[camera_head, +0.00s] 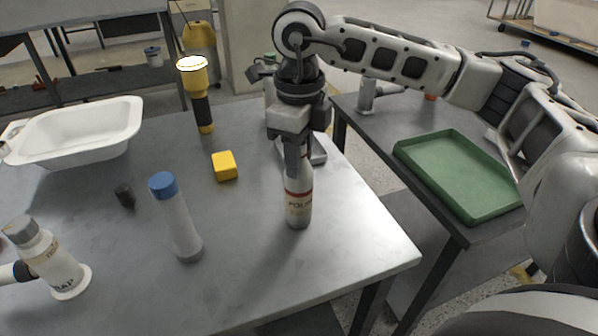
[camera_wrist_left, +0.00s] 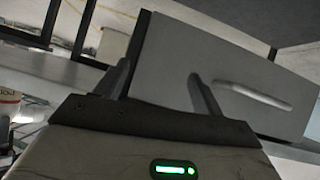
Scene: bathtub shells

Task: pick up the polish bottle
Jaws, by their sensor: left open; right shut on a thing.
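The polish bottle (camera_head: 298,208) is white with a red band and dark lettering. It is upright at the right part of the grey table in the head view. My right gripper (camera_head: 297,168) comes down from above and is shut on the bottle's upper part, hiding its top. The bottle's base is at or very near the table top; I cannot tell if there is a gap. My left gripper (camera_wrist_left: 162,88) shows in the left wrist view, open, with nothing between its fingers.
On the table (camera_head: 240,270) are a blue-capped tube (camera_head: 178,220), a yellow block (camera_head: 225,166), a yellow-and-black flashlight (camera_head: 198,95), a small dark cylinder (camera_head: 125,195), a white tub (camera_head: 75,132) and a white labelled bottle (camera_head: 52,262). A green tray (camera_head: 465,178) lies on the right-hand table.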

